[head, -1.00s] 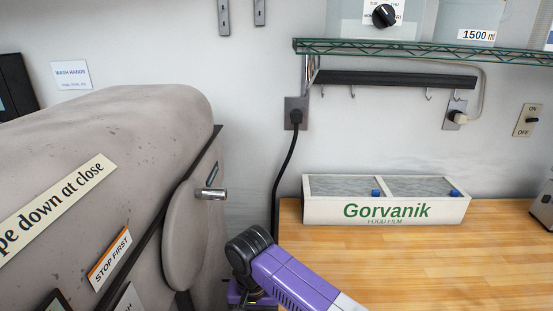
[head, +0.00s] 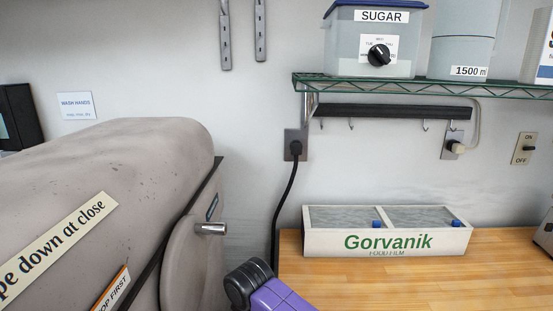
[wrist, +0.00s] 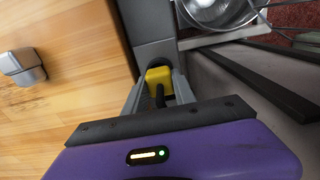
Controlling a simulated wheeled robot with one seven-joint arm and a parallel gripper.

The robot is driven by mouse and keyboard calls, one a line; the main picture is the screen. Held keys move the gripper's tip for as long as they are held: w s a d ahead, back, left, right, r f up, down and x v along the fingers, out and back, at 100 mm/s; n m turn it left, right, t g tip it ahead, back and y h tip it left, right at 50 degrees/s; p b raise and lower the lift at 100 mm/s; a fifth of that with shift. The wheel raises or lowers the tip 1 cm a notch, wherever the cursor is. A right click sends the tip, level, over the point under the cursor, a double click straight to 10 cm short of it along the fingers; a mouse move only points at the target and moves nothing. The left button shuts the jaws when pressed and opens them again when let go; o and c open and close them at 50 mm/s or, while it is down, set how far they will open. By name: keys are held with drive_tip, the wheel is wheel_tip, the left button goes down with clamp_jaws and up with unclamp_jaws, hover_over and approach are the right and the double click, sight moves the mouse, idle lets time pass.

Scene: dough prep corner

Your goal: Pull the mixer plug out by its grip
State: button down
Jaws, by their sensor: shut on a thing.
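In the wrist view my gripper (wrist: 160,84) is shut on a yellow block-shaped plug (wrist: 158,77). A black cord or loop comes off the plug toward the camera between the fingers. The plug's far side lies against or close to a grey post-like surface (wrist: 153,26); I cannot tell whether it is still seated there. In the head view only my purple arm shows at the bottom edge; my gripper and the yellow plug are out of view.
A large grey-beige machine (head: 110,190) with a lever fills the left. A black plug (head: 296,147) sits in a wall outlet. A Gorvanik film box (head: 388,243) stands on the wooden counter (head: 430,285). In the wrist view, a metal bowl (wrist: 222,12) is at the top.

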drive_tip(key=shift+r+p, duration=1.35)
drive_tip(key=shift+r, duration=1.1)
